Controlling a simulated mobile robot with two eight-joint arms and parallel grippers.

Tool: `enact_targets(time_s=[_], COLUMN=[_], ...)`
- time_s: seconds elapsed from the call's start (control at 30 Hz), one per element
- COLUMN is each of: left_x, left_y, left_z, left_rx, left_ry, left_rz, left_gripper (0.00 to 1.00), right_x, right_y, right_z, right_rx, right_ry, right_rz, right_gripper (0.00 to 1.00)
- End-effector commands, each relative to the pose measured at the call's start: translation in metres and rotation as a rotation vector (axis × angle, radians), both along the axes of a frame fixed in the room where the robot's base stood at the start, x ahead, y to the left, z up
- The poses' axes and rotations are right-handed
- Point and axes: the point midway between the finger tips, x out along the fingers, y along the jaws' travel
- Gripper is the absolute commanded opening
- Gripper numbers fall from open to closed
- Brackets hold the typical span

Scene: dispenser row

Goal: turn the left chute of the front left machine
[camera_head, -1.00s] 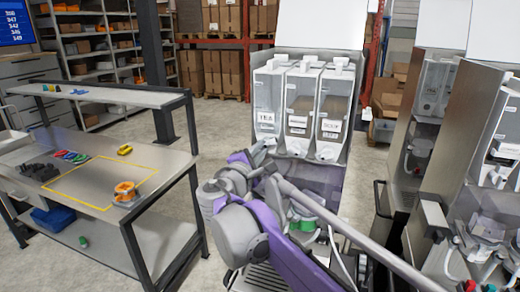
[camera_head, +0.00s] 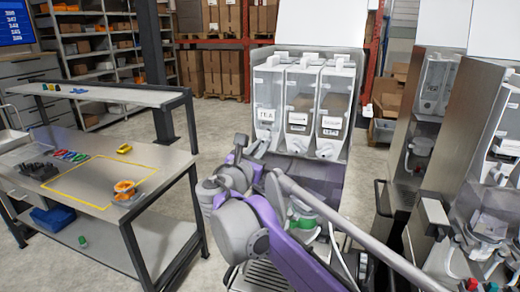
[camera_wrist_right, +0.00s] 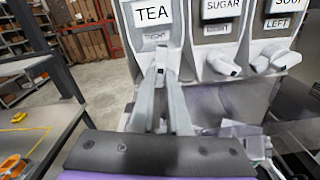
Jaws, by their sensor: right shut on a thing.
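The front left machine has three clear canisters (camera_head: 298,95) side by side, labelled TEA, a middle one, and one at the right. In the right wrist view the labels read TEA (camera_wrist_right: 151,12), SUGAR and SOUP. The left chute (camera_wrist_right: 161,58) is under TEA, mostly covered by my fingers. My right gripper (camera_wrist_right: 160,80) is shut on this chute, its fingertips close together around it. In the head view my right arm hides the fingertips. My left gripper is not in view.
A steel table (camera_head: 60,203) with a yellow outline and an orange item (camera_head: 125,189) stands at the left. More machines (camera_head: 435,100) stand at the right. Shelves and boxes (camera_head: 220,75) are behind. Open floor lies between the table and the machine.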

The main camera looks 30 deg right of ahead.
Motion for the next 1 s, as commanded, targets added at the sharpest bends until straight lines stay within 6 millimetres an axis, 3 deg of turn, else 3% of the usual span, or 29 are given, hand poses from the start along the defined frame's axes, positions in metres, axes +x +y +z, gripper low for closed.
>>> enact_targets(time_s=[0.4,0.97,1.0], left_x=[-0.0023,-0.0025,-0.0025], left_y=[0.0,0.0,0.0], left_z=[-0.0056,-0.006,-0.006], left_rx=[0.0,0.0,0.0], left_ry=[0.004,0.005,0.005], left_rz=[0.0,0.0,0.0], left_gripper=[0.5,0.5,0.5], right_x=[-0.0002,-0.0002,-0.0002], right_y=[0.0,0.0,0.0], right_z=[-0.0008,-0.0007,-0.0007], right_rx=[-0.125,-0.143,-0.143], right_ry=[0.147,0.169,0.169], right_rz=[0.0,0.0,0.0], right_gripper=[0.0,0.0,0.2])
